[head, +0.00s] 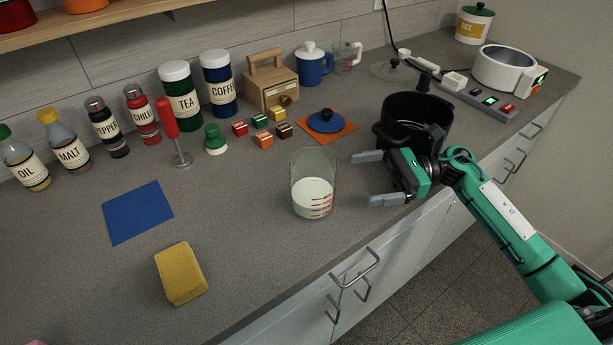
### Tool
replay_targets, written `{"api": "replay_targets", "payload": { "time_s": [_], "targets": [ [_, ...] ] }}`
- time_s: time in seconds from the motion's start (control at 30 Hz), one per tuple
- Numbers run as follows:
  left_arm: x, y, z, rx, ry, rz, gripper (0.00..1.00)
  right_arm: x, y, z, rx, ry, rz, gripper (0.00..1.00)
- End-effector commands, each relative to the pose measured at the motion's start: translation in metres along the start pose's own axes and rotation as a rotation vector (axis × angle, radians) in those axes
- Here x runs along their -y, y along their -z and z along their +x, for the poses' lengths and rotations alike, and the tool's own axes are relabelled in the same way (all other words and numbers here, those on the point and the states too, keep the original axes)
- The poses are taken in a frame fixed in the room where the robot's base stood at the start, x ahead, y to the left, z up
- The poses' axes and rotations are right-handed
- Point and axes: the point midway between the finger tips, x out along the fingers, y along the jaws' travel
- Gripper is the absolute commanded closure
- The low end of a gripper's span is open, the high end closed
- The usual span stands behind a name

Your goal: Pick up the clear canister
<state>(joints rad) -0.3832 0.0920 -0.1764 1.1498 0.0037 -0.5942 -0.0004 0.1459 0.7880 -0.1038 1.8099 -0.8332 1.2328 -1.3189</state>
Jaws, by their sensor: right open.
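The clear canister (313,189) stands upright on the grey counter. It is see-through, holds something white in its lower part and has red marks on its side. My right gripper (367,179) is just right of the canister, its two fingers pointing left toward it. The fingers are apart with nothing between them, and a gap shows between them and the canister. My left gripper does not show.
A black pot (414,122) stands close behind my right gripper. A blue lid (326,121) on an orange mat and several small coloured cubes lie behind the canister. A yellow sponge (181,274) and a blue mat (138,212) lie left. The counter's front edge is near.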

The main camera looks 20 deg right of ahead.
Motion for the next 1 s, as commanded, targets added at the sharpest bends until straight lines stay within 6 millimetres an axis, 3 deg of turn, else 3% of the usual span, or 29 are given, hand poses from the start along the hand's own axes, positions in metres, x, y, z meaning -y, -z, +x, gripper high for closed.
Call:
{"api": "replay_targets", "payload": {
  "time_s": [0.4, 0.73, 1.0],
  "targets": [
    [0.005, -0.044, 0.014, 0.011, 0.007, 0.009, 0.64, 0.0, -0.003, 0.048, 0.002, -0.001, -0.001, 0.0],
    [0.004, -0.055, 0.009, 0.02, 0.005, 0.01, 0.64, 0.0, -0.004, 0.077, 0.003, -0.001, 0.0, 0.0],
    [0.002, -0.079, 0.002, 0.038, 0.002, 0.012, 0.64, 0.0, -0.003, 0.114, 0.002, -0.001, 0.001, 0.0]
  ]
}}
